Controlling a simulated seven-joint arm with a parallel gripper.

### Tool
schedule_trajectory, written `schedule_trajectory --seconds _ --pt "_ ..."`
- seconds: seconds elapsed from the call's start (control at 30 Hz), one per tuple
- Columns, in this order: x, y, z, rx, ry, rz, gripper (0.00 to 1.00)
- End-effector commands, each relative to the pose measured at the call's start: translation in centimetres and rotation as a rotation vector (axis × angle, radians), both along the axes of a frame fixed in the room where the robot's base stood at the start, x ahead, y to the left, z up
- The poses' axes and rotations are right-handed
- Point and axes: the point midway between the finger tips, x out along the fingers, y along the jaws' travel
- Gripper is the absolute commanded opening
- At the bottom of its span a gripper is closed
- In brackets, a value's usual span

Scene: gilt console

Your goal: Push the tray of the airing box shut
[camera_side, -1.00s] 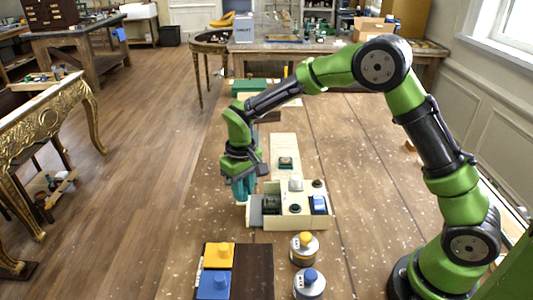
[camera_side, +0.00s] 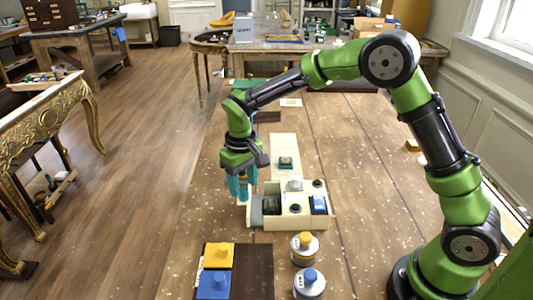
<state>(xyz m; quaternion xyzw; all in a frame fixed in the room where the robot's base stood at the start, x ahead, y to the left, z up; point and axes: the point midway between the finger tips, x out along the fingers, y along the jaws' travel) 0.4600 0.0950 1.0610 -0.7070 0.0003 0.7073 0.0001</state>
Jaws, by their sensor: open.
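The airing box (camera_side: 290,221) is a cream box with several dark and blue fittings on its top. It stands on the wooden bench in the middle of the view. Its grey tray (camera_side: 256,211) sticks out at the box's left end. My gripper (camera_side: 241,189), with teal fingers, points down just behind and to the left of the tray. It is open with nothing visible between the fingers. I cannot tell whether a fingertip touches the tray's outer end.
A cream board (camera_side: 285,150) with a small dark block lies behind the box. In front are a dark board with a yellow block (camera_side: 219,256) and a blue block (camera_side: 213,285), and two round knobbed pots (camera_side: 304,248). The bench right of the box is clear.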

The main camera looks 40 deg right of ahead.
Motion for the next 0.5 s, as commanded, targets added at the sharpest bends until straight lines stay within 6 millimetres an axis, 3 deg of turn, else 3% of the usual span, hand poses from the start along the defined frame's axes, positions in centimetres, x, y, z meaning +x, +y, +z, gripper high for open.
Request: schedule_trajectory --seconds 0.3,0.5 --pt "0.1 0.0 7.9 0.001 -0.007 -0.001 0.52" --pt "0.1 0.0 12.1 0.001 -0.005 -0.001 0.52"
